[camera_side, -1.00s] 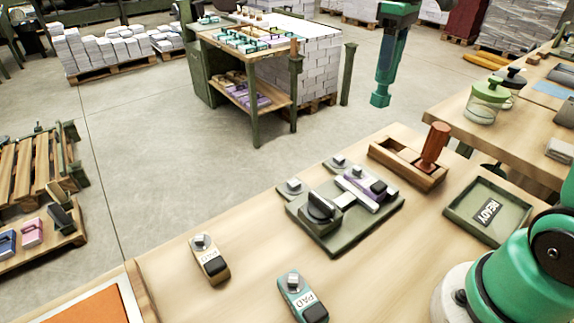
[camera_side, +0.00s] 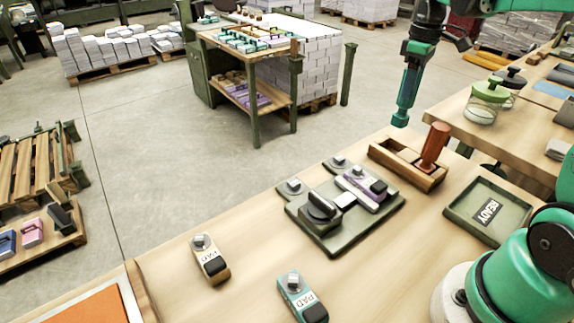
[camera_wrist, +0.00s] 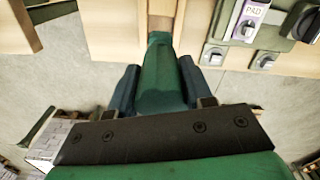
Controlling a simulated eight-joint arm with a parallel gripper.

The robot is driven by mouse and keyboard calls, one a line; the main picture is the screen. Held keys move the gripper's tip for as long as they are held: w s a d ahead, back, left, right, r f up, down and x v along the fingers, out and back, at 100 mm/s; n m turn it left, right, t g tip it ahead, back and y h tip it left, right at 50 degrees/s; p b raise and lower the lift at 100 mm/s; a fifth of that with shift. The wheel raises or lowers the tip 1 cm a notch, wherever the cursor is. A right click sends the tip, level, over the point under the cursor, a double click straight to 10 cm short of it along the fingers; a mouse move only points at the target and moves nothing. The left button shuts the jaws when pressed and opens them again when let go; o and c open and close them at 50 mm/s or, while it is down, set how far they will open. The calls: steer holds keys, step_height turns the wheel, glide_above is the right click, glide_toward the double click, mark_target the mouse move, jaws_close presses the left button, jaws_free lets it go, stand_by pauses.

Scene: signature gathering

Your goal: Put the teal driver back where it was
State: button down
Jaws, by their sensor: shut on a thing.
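The teal driver (camera_side: 405,98) hangs roughly upright, its lower end pointing down near the table's far edge. My gripper (camera_side: 414,55) is shut on its upper part. In the wrist view the teal driver (camera_wrist: 163,75) sits between the two dark fingers of my gripper (camera_wrist: 160,90). A wooden holder (camera_side: 398,173) lies on the table, below and slightly to the right of the driver in the side view. An orange driver (camera_side: 434,146) stands in the holder's right part; the left part looks empty. The driver and the holder appear apart.
A dark green fixture plate (camera_side: 332,243) holds a purple pad (camera_side: 358,190) and a black-knobbed block. A tray marked READY (camera_side: 460,220) lies right of it. Tan (camera_side: 209,260) and teal (camera_side: 300,297) pads lie at the front. A glass jar (camera_side: 485,100) stands on another table.

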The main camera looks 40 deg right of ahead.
mark_target(403, 115)
step_height(403, 115, down, 8)
steer(key=shift+r, duration=0.1)
stand_by(0.4)
steer(key=shift+c, duration=1.7)
jaws_free()
